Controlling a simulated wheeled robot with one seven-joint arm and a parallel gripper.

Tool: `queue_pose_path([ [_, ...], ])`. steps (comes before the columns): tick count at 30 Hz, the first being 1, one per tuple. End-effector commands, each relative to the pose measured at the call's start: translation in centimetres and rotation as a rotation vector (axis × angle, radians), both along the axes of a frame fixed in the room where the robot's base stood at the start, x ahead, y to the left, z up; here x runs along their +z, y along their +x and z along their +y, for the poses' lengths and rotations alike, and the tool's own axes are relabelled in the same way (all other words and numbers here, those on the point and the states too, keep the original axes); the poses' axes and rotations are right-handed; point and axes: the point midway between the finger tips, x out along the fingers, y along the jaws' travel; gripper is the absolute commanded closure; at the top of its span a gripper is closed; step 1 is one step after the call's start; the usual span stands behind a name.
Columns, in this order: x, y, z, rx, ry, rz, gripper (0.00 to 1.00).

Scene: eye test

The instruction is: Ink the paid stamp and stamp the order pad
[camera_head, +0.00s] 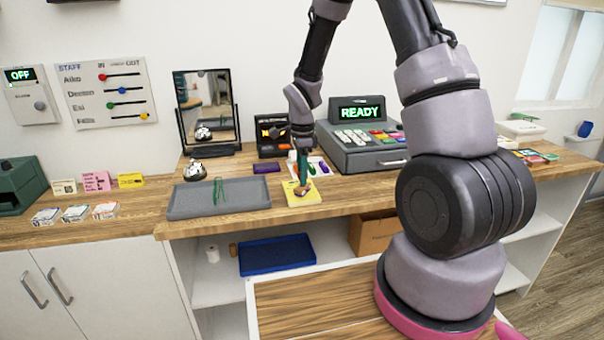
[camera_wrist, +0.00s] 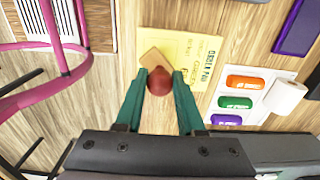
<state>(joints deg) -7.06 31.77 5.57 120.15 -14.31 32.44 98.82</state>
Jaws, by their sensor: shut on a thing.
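My gripper (camera_wrist: 160,78) has green fingers and is shut on the round red-brown knob of a stamp (camera_wrist: 158,84). The stamp's tan wooden base (camera_wrist: 151,60) shows just beyond the fingertips, over the left part of the yellow order pad (camera_wrist: 206,50). In the head view my gripper (camera_head: 303,172) points down, with the stamp (camera_head: 302,190) low over or on the order pad (camera_head: 316,198); I cannot tell whether they touch. The stamp's underside is hidden. Purple flat pads lie nearby, one to the left (camera_head: 266,168) and one at the wrist view's upper right (camera_wrist: 298,25).
A white holder (camera_wrist: 272,83) with orange, green and purple labelled pieces lies right of the order pad, beside a white roll (camera_wrist: 287,96). A grey tray (camera_head: 190,210) with green strands lies to the left. The register (camera_head: 365,155) and mirror (camera_head: 207,108) stand behind.

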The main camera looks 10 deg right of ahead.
Motion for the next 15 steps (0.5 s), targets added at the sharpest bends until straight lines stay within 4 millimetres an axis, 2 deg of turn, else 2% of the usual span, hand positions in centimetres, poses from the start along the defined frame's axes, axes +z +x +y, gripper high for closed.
queue_pose_path([
  [15, -0.33, 0.00, 0.02, 0.000, 0.000, 0.000, 0.98],
])
